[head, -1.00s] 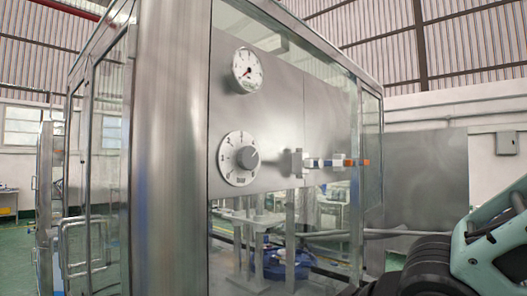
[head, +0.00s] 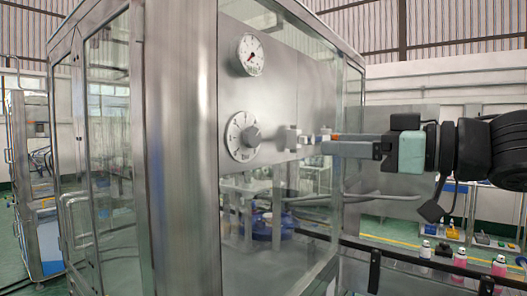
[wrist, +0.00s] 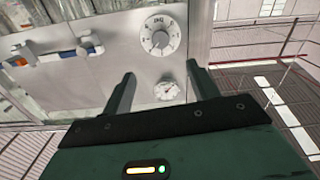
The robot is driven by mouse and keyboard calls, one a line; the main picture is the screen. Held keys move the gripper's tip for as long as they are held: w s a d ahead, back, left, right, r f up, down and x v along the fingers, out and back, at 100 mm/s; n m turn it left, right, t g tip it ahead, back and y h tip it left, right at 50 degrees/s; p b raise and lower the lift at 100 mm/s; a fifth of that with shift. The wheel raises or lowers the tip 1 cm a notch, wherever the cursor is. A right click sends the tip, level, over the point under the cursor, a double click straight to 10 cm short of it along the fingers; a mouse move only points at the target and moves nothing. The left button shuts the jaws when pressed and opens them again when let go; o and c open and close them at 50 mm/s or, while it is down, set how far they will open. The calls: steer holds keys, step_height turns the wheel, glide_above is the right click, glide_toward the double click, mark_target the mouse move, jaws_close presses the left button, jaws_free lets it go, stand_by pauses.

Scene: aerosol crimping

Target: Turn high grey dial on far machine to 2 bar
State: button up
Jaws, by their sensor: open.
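The grey dial (head: 243,136) is a round pale plate with a grey knob, on the machine's steel panel below a white pressure gauge (head: 251,55). I cannot read the dial's setting. The gauge needle points to the lower left. My gripper (head: 335,148) is open and empty, to the right of the dial and level with it in the head view, apart from it. In the wrist view, which appears upside down, the dial (wrist: 160,36) shows beyond the fingers, with the gauge (wrist: 168,90) between the fingertips (wrist: 163,78).
A valve with blue and orange parts (wrist: 50,52) sticks out of the panel beside the dial; in the head view it is near my fingertips. A steel corner post (head: 182,130) stands left of the panel. Several coloured bottles (head: 460,258) stand at the lower right.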

mark_target(255, 140)
steer(key=b+x, duration=0.3)
steer(key=x, duration=1.3)
steer(key=shift+w+a+b, duration=0.15)
steer(key=shift+w+b, duration=0.05)
steer(key=shift+b, duration=0.15)
steer(key=c, duration=1)
